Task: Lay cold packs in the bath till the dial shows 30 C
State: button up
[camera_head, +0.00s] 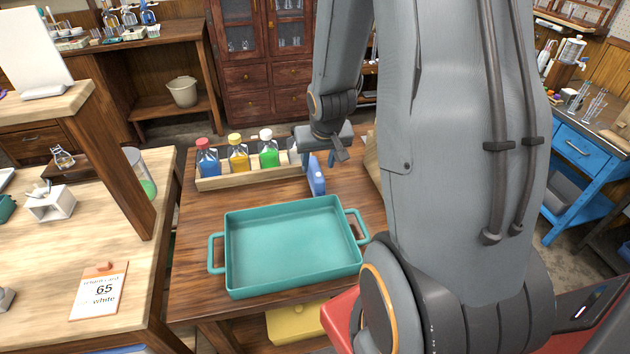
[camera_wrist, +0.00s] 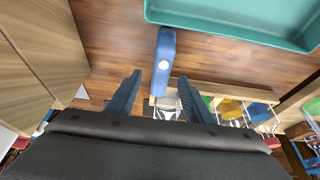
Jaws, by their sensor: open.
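A teal rectangular pan (camera_head: 292,245) with two side handles, which looks like the bath, stands empty on the brown wooden table. Its rim also shows at the top of the wrist view (camera_wrist: 230,22). A blue block with a white round spot (camera_head: 317,178), perhaps a cold pack, is on the table just beyond the pan. My gripper (camera_head: 326,157) is open above and behind this block. In the wrist view the blue block (camera_wrist: 164,62) lies ahead of and between my two spread fingers (camera_wrist: 157,88), apart from them. I see no readable dial.
A wooden crate (camera_head: 250,177) with several capped bottles of coloured liquid stands behind the pan, left of my gripper. A light-brown panel (camera_wrist: 35,55) stands close on the left in the wrist view.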

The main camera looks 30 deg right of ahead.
aim_at(317, 170)
jog(key=shift+p+x, duration=0.35)
jog(key=shift+x, duration=3)
jog(key=shift+a+f, duration=0.1)
jog(key=shift+f, duration=0.15)
grip_shut()
